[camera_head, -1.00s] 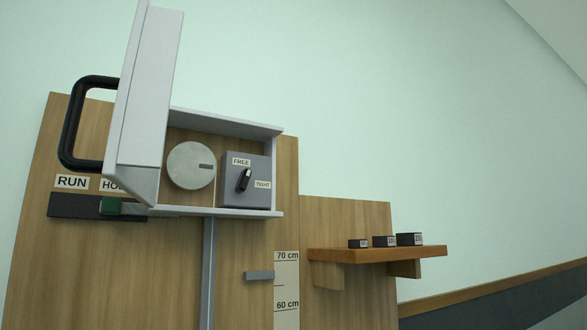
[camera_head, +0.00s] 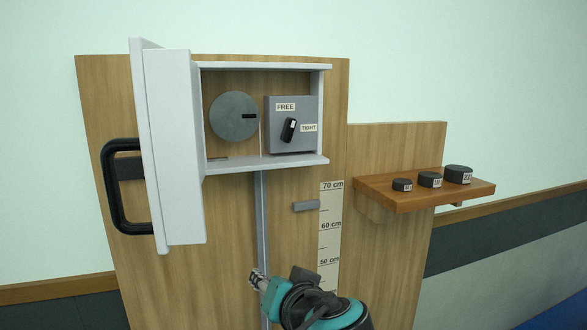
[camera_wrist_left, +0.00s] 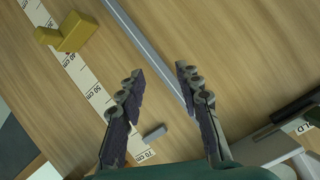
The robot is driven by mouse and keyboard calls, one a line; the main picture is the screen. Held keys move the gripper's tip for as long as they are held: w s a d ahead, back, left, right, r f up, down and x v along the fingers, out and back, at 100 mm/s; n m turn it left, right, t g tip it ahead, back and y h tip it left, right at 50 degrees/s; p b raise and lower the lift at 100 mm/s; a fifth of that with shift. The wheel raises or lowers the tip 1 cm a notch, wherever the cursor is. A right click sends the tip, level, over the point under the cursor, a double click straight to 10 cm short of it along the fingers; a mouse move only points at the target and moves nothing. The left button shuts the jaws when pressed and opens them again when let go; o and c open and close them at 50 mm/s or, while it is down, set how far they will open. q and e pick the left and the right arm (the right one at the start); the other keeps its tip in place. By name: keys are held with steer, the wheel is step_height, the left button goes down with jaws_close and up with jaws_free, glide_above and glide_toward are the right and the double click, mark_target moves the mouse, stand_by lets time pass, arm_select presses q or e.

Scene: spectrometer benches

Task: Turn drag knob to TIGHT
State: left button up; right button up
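The drag knob (camera_head: 289,130) is a black pointer knob on a grey panel (camera_head: 275,140) inside an open white box (camera_head: 260,165). The FREE label (camera_head: 285,107) is above it and the TIGHT label (camera_head: 308,128) to its right. The knob tilts slightly right of upright, its pale-marked end up, nearer FREE. My left gripper (camera_head: 257,280) is below the box, in front of the board, well apart from the knob. In the left wrist view its two dark fingers (camera_wrist_left: 160,75) are spread with nothing between them. The knob does not show there. My right gripper is not in view.
The box's door (camera_head: 175,150) stands open at the left with a black handle (camera_head: 112,190). A round grey dial (camera_head: 233,116) is left of the knob. A grey peg (camera_head: 306,206) sticks out below. A shelf (camera_head: 400,195) with black weights is at right. A yellow block (camera_wrist_left: 70,32) is by the scale.

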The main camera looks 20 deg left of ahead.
mark_target(291, 131)
arm_select(q)
steer(key=d+r+n+t+y+p, duration=0.1)
steer(key=d+r+t+p, duration=0.2)
steer(key=r, duration=1)
steer(key=d+r+t+y+p, duration=0.1)
steer(key=d+r+p, duration=0.25)
steer(key=r, duration=0.95)
steer(key=p+x, duration=0.2)
steer(key=x, duration=0.6)
steer(key=shift+w+f+p, duration=0.1)
steer(key=shift+w+p, duration=0.25)
steer(key=shift+w, duration=0.05)
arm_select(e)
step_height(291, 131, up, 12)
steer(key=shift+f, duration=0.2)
arm_select(q)
jaws_close()
